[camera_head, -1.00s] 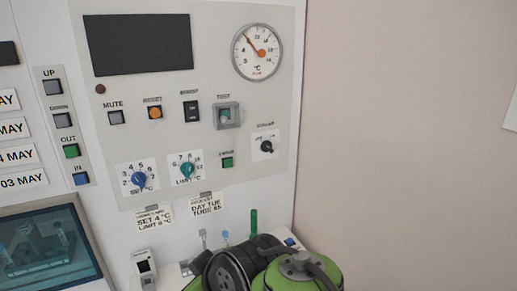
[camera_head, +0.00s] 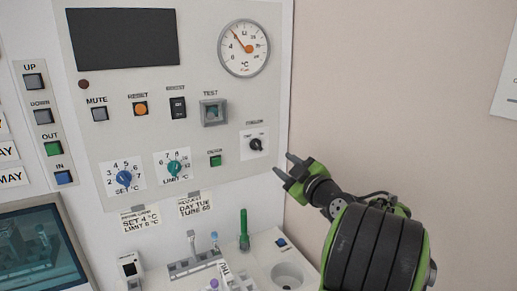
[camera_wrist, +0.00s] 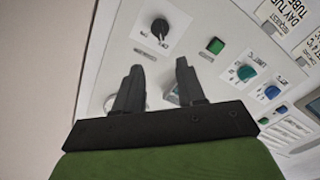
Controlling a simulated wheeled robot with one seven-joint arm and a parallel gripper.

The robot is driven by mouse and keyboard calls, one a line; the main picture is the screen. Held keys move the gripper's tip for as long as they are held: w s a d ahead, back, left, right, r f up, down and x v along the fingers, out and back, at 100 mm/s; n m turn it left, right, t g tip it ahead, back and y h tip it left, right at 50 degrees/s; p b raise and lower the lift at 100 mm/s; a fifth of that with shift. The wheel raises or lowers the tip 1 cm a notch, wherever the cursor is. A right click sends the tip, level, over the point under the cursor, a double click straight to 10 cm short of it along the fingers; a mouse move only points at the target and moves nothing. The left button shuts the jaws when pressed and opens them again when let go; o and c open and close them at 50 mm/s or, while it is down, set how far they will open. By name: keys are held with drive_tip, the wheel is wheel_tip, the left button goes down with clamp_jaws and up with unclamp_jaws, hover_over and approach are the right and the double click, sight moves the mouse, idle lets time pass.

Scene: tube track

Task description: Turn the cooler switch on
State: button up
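The cooler switch (camera_head: 256,144) is a small black rotary knob on a white plate at the right edge of the panel, with two small marks above it. I cannot tell for sure which mark it points to. It also shows near the top of the wrist view (camera_wrist: 159,27), beyond the fingertips. My gripper (camera_head: 285,167) is to the right of and a little below the knob in the head view, apart from it. Its two dark fingers (camera_wrist: 158,66) are spread with nothing between them.
The panel also holds a green button (camera_head: 215,160), a teal limit knob (camera_head: 173,168), a blue set knob (camera_head: 124,178), a framed test button (camera_head: 213,112) and a dial gauge (camera_head: 244,48). A green-capped tube (camera_head: 244,230) stands below.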

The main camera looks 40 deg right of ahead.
sight(258, 146)
drive_tip(key=p+x, duration=0.4)
drive_tip(key=x, duration=1)
drive_tip(key=shift+w, duration=0.2)
clamp_jaws()
